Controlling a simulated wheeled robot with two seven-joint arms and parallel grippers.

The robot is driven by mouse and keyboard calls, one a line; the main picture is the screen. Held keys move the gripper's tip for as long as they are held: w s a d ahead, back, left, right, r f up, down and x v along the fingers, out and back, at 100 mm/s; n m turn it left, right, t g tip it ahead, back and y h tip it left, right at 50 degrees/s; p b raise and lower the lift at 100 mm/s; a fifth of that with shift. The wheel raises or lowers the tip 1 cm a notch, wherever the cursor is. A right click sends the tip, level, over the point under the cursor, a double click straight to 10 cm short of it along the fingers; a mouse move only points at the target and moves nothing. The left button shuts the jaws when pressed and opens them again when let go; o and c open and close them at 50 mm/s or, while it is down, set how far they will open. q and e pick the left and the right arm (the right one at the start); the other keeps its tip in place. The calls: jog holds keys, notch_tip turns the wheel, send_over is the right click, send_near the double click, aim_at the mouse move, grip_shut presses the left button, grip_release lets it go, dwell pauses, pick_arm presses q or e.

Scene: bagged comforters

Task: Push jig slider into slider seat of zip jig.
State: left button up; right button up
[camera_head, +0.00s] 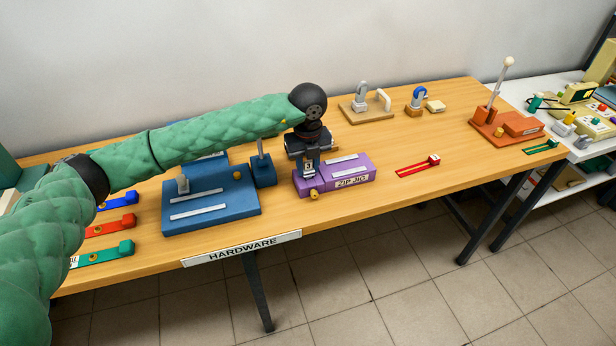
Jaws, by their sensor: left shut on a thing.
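The purple zip jig (363,171) sits on the wooden table near its front edge, with pale strips on top and a "ZIP JIG" label on its front. My left gripper (308,170) points down over the left part of the jig. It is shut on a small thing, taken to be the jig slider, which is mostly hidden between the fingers. I cannot tell how far the slider is into the seat, because the gripper covers that spot. A yellow knob (314,194) shows on the jig's front. My right gripper is not in view.
A blue jig (210,207) with pale strips and a blue upright block (262,172) stand just left. A red slide piece (418,166) lies right of the zip jig. Wooden and orange fixtures (507,124) stand farther back. The table's front edge (400,195) is close.

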pick_arm(q)
jog(key=shift+f+b, duration=0.4)
jog(key=shift+f, duration=0.1)
dwell(0.6)
jog(key=o, duration=1)
jog(key=shift+o, duration=1)
jog(key=shift+r, duration=0.1)
jog(key=shift+c, duration=0.3)
jog(key=shift+r, duration=0.1)
